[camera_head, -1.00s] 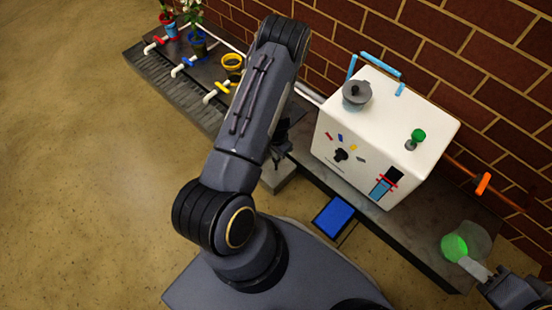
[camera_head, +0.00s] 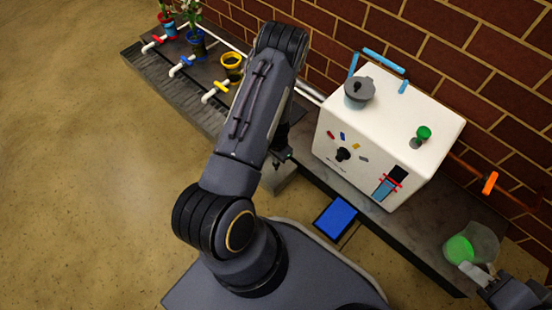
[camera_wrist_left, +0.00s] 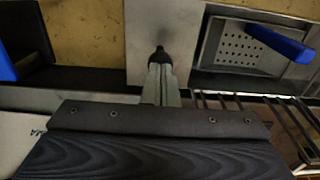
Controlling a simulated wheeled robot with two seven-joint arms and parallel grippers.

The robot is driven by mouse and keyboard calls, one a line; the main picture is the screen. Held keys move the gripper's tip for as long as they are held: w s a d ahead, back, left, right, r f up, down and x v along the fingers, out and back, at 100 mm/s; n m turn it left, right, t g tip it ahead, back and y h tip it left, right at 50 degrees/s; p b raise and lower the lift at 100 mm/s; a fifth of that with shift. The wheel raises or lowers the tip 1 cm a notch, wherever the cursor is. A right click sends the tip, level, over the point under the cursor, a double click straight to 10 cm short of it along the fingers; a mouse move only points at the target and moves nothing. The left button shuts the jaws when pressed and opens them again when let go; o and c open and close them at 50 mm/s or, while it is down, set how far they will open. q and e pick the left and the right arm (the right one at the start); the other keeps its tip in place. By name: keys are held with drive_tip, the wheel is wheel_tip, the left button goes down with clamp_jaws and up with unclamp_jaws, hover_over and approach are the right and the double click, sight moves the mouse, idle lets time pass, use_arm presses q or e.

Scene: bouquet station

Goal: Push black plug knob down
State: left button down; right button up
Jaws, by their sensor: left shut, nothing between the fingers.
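My left gripper (camera_wrist_left: 162,78) is shut and empty in the left wrist view. A small black piece (camera_wrist_left: 160,54) shows at its fingertips, over a grey plate; I cannot tell whether it is a knob or the finger ends. In the head view my left gripper (camera_head: 281,156) is small and dark, beside the white machine's left end, mostly behind my arm. A black knob (camera_head: 343,155) sits on the machine's front among coloured marks; I cannot tell if it is the plug knob. My right gripper (camera_head: 470,272) is at a clear vessel (camera_head: 484,243) with green contents; its jaw state is unclear.
The white machine (camera_head: 395,118) stands on a dark bench against a brick wall. A grey perforated basin (camera_wrist_left: 243,48) with a blue handle (camera_wrist_left: 280,43) lies right of my left gripper. A blue pad (camera_head: 335,219) lies in front. Pots and coloured valves line the back left.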

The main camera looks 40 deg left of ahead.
use_arm(q)
wheel_tip(320, 180, up, 9)
drive_tip(key=p, duration=0.6)
drive_tip(key=shift+p, duration=0.3)
drive_tip(key=shift+r, duration=0.1)
